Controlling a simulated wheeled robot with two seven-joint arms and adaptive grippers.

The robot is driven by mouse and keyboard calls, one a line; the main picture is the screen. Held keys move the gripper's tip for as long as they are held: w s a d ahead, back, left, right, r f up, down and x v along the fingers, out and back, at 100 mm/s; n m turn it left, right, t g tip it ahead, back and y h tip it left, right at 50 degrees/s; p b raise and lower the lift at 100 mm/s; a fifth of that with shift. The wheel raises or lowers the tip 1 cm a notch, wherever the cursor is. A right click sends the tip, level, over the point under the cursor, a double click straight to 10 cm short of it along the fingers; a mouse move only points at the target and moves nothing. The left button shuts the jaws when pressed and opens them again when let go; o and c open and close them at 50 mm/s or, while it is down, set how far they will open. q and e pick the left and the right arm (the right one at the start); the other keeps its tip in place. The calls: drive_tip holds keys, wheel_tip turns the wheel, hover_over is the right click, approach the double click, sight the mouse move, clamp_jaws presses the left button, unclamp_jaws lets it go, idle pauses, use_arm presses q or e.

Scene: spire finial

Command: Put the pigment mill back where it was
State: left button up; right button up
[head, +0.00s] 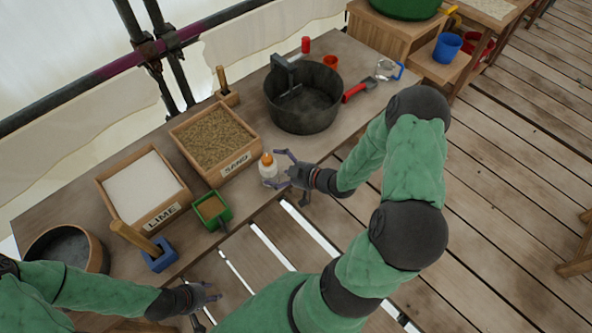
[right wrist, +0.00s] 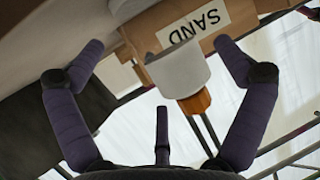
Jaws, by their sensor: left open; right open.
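The likely pigment mill is a small white bottle-like thing (head: 269,172) with an orange-brown top. It stands upright on the table near the front edge, right of the sand box. In the right wrist view the mill (right wrist: 178,70) appears upside down between my spread fingers, and no finger visibly grips it. My right gripper (head: 280,170) is open, close beside the mill on its right; it also shows in the right wrist view (right wrist: 158,48). My left gripper (head: 208,306) is open and empty at the lower left, off the table's front edge.
On the table (head: 235,188) are the sand box (head: 240,161), the lime box (head: 157,217), a green tray (head: 213,223), a blue holder (head: 160,262), a round sieve-like pan (head: 99,250) and a dark bucket (head: 305,118). A red-handled tool (head: 355,91) lies right of the bucket.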

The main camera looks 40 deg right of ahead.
drive_tip(key=p+v, duration=0.2)
drive_tip(key=v, duration=0.7)
